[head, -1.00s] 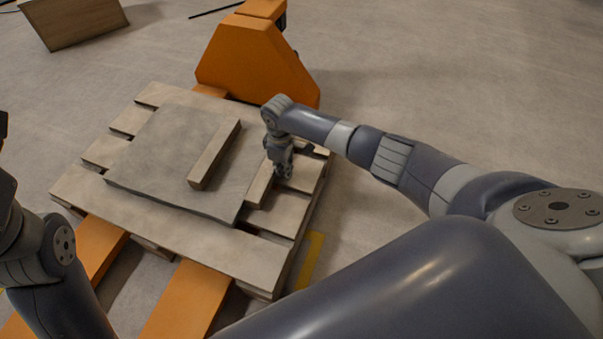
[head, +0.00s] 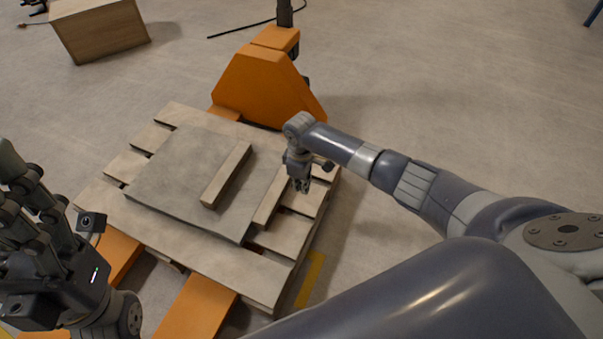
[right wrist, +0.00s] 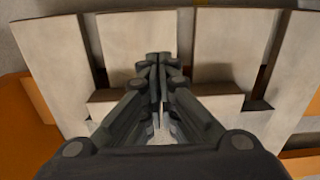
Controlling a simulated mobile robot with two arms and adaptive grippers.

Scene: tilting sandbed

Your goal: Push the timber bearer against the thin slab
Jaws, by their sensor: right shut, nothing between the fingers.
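The thin slab (head: 170,180) is a flat grey plate lying on the pallet's boards. The timber bearer (head: 268,206) lies along the slab's right edge on the boards, close beside it; I cannot tell whether they touch. The bearer also shows in the right wrist view (right wrist: 228,101), lying across the boards and partly hidden by my fingers. My right gripper (head: 302,188) is shut and empty, just to the right of the bearer. My left gripper (head: 8,185) is at the left edge, its fingers apart, away from the pallet and partly cut off.
A second timber piece (head: 227,175) lies on top of the slab. The wooden pallet (head: 235,272) sits on the forks of an orange pallet truck (head: 262,85), which stands behind it. A wooden box (head: 100,30) is at the back left. Floor to the right is clear.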

